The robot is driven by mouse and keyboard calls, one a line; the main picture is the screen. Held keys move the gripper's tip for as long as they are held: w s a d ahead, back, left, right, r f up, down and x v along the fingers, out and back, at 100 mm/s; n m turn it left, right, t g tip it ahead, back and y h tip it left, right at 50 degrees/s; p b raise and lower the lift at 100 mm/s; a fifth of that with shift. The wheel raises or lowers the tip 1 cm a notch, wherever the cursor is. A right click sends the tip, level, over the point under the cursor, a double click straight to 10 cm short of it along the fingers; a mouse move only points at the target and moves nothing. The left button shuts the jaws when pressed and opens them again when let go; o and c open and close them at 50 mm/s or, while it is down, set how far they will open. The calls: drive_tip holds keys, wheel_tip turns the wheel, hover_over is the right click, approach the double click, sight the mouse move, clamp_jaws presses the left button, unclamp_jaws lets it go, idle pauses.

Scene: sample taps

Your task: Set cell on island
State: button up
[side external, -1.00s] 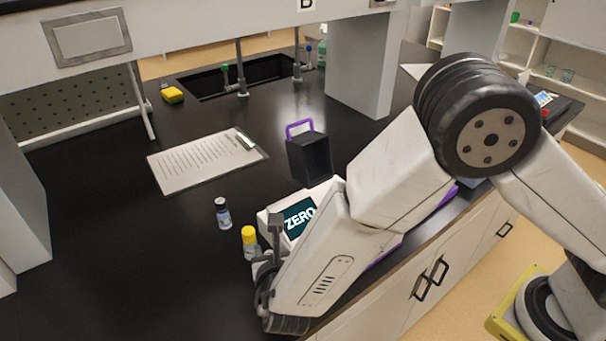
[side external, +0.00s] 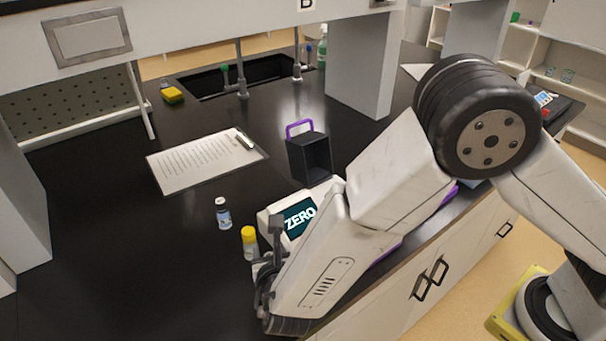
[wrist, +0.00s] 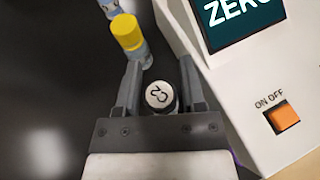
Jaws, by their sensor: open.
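My gripper (wrist: 160,75) is open, low over the black bench, and also shows in the side view (side external: 268,255). A small round piece with a white top marked "C2" (wrist: 160,96) sits between its fingers in the wrist view, with a dark rim. I cannot tell whether either finger touches it. In the side view the gripper hides this piece. A clear vial with a yellow cap (side external: 249,242) stands just beyond the fingertips, and it also shows in the wrist view (wrist: 128,34). Nothing in view is clearly identifiable as the island.
A white device with a "ZERO" screen (side external: 300,216) stands close right of the fingers. A small labelled vial (side external: 223,213) stands left. A black box with a purple handle (side external: 310,158), a clipboard (side external: 200,163) and a sink (side external: 235,75) lie farther back. The bench at left is clear.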

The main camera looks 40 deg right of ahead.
drive_tip(key=shift+v, duration=3.7)
drive_tip(key=shift+d, duration=0.15)
